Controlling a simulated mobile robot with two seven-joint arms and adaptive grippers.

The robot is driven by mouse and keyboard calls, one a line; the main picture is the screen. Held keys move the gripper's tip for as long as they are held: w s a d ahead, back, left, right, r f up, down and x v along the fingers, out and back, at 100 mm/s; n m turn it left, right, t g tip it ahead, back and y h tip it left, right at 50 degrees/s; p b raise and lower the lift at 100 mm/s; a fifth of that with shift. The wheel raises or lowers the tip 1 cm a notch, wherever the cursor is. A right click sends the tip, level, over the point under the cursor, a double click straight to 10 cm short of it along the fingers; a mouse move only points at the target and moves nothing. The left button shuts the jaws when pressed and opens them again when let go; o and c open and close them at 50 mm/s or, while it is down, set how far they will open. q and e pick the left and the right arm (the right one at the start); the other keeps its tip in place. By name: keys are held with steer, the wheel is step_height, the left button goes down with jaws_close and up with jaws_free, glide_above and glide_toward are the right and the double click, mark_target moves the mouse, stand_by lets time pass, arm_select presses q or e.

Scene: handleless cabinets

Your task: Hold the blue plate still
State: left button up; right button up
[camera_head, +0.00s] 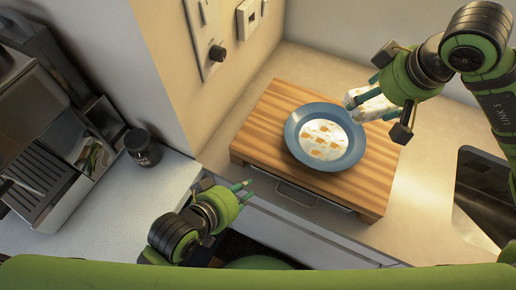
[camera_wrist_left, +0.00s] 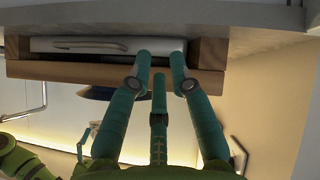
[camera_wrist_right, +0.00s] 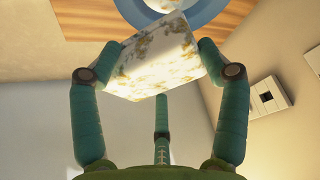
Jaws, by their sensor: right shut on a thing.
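The blue plate (camera_head: 292,137) rests on a wooden board (camera_head: 262,120) on the counter; whitish patches with orange-brown spots cover its middle. Its rim also shows in the right wrist view (camera_wrist_right: 207,12), and a dark blue edge in the left wrist view (camera_wrist_left: 98,92). My right gripper (camera_head: 366,90) is shut on a white, yellow-speckled block (camera_wrist_right: 158,58), held just beyond the plate's upper right rim. My left gripper (camera_head: 243,190) is empty with its fingers apart, low at the counter's front edge, left of and below the plate, not touching it.
A drawer front with a handle (camera_head: 296,194) sits below the board. A dark jar (camera_head: 142,148) and a metal coffee machine (camera_head: 50,170) stand at the left. A sink (camera_head: 482,195) lies at the right. A wall with switches (camera_head: 247,16) rises behind.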

arm_select(q)
steer(key=w+d+r+n+t+h, duration=0.1)
steer(key=w+d+r+n, duration=0.15)
steer(key=r, duration=0.25)
steer(key=w+d+r+n+t+h, duration=0.1)
steer(key=w+r+n, duration=0.15)
steer(key=r, duration=0.25)
glide_toward(296, 126)
steer(key=x, duration=0.6)
jaws_close()
stand_by(0.5)
